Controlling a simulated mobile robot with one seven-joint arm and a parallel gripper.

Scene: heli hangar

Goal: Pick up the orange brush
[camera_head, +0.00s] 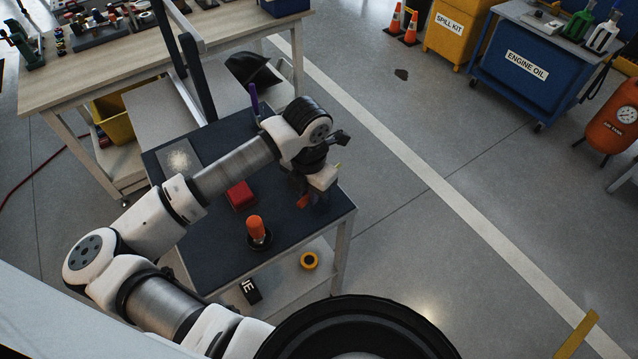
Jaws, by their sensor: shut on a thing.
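My gripper (320,192) is over the right part of the dark cart top, pointing down. It is shut on a small orange thing (303,201), which I take for the orange brush. Only a small orange part shows beside the fingers; my gripper hides the rest. I cannot tell whether it touches the cart top.
The dark-topped cart (205,262) also bears a red block (240,195), an orange cylinder (256,226) in a dark round base, a pale speckled sheet (180,160) and a purple upright thing (254,98). A yellow tape roll (309,261) lies on its lower shelf. A wooden workbench (200,45) stands behind.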

